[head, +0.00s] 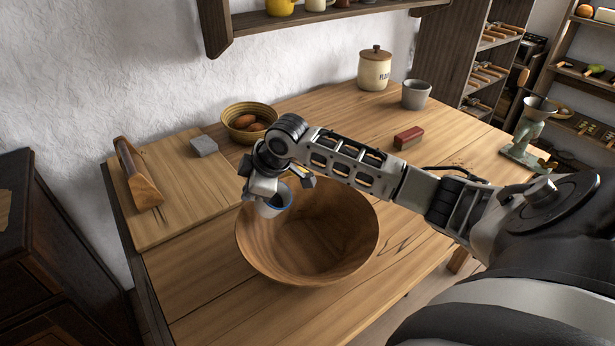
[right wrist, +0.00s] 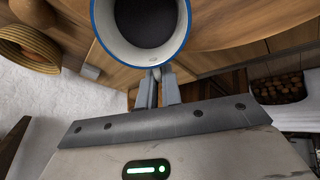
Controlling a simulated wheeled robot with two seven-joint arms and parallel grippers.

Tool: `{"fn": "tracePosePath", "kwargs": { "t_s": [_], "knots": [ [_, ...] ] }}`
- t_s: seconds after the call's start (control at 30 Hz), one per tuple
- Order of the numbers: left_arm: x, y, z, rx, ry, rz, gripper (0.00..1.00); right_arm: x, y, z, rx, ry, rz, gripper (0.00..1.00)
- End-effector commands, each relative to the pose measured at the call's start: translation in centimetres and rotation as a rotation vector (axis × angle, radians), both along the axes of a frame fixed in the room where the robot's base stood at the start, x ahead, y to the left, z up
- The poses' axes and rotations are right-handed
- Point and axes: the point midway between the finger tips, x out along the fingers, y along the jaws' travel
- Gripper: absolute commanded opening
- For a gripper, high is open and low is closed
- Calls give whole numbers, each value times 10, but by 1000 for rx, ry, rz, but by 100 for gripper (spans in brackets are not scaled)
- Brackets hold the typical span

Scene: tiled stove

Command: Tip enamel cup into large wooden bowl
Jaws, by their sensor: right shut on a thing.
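The enamel cup (head: 268,208), white with a blue rim, is held over the left part of the large wooden bowl (head: 308,262) and looks somewhat tilted. In the right wrist view the cup (right wrist: 140,54) shows its open mouth with a dark round area inside; I cannot tell whether that is contents. My right gripper (head: 279,188) is shut on the cup; its fingers (right wrist: 157,84) meet at the rim side in the wrist view. The bowl stands on the table and no contents show in its visible inside. My left gripper is not in view.
A woven basket (head: 236,113) with brown items, a grey block (head: 204,146) and a cutting board (head: 185,190) lie left and behind. A flour jar (head: 374,70), grey cup (head: 416,95) and red brush (head: 408,138) stand behind my arm. Bare table shows right of the bowl.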

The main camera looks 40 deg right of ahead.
Motion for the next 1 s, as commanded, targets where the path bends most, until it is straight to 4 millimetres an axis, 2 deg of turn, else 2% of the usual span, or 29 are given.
{"fn": "tracePosePath", "kwargs": {
  "t_s": [1.0],
  "knots": [
    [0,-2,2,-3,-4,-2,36,-16,-6,2,48,-128,1,0]
  ]
}}
